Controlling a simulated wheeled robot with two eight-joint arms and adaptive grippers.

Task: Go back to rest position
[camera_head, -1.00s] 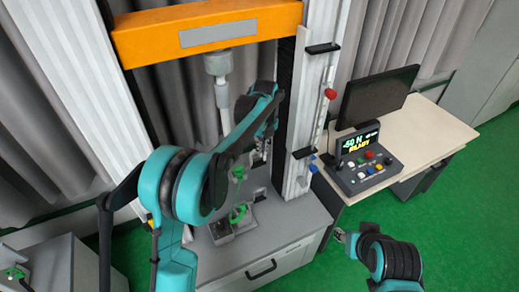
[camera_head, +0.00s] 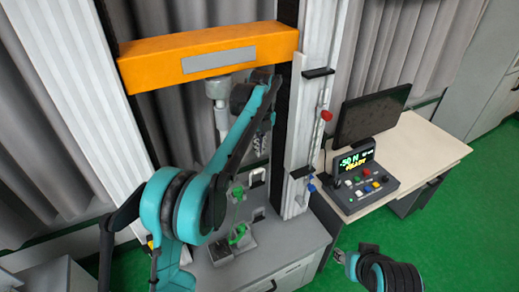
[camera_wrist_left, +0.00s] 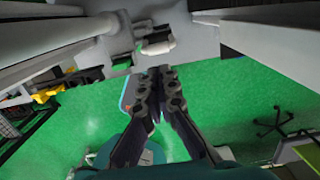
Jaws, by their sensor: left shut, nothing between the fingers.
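My left gripper (camera_head: 266,132) is up in front of the tower's right side, below the orange crossbeam (camera_head: 205,57), partly behind my own arm. In the left wrist view its dark fingers (camera_wrist_left: 158,78) are together with nothing between them. Below it in the head view, a green-marked fixture (camera_head: 238,234) stands on the grey base cabinet (camera_head: 310,245), apart from the gripper. A light grey cylinder (camera_head: 217,88) hangs under the crossbeam. My right arm shows at the lower right; its grey end (camera_head: 340,257) is small and its fingers are unclear.
A pale table (camera_head: 425,140) at the right holds a dark monitor (camera_head: 372,115) and a control box (camera_head: 362,185) with coloured buttons and a lit display reading READY. White tower columns (camera_head: 300,150) flank the work space. Green floor (camera_head: 470,220) is open at the lower right.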

